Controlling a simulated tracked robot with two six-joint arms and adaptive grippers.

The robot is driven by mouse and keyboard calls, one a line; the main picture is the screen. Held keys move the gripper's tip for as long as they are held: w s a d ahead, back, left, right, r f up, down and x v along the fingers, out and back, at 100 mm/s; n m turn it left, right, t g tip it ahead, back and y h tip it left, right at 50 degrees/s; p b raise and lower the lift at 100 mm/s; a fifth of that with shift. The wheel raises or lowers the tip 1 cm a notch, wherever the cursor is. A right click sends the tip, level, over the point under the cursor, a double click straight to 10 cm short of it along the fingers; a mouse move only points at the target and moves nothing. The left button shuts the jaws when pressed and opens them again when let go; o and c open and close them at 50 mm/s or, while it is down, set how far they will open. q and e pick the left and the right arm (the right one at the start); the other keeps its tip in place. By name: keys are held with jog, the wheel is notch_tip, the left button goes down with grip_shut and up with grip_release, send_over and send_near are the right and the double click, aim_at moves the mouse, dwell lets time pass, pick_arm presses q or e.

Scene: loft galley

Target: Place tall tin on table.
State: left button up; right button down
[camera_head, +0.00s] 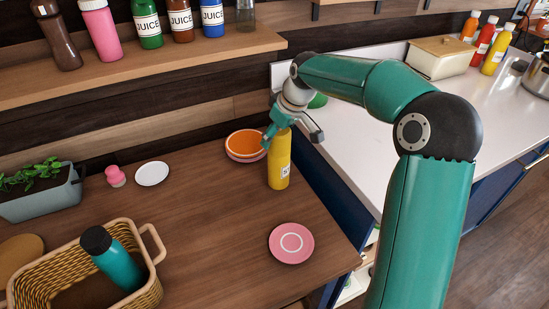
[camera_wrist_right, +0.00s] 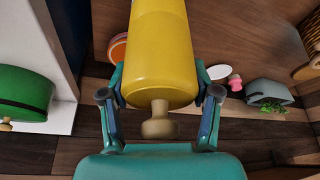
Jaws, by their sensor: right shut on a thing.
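The tall tin (camera_head: 279,162) is a yellow cylinder with a small label. My right gripper (camera_head: 288,133) is shut around its upper part from above. In the right wrist view the tin (camera_wrist_right: 160,55) sits between both fingers (camera_wrist_right: 160,95), with a tan knob at its lid end. The tin is upright over the right part of the wooden table (camera_head: 205,215); its base looks at or very near the tabletop, but I cannot tell whether it touches. My left gripper is out of view.
Orange plates (camera_head: 243,141) lie just behind and left of the tin. A pink saucer (camera_head: 291,243) lies in front. A wicker basket (camera_head: 150,293) holds a teal bottle (camera_head: 117,262). The white counter (camera_head: 365,140) stands right. Table middle is clear.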

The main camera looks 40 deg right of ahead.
aim_at(289, 135)
notch_tip(289, 135, down, 8)
jog(key=shift+r, duration=0.25)
jog(key=shift+c, duration=1.2)
grip_release()
jog(key=shift+f, duration=0.1)
jog(key=v, duration=1.2)
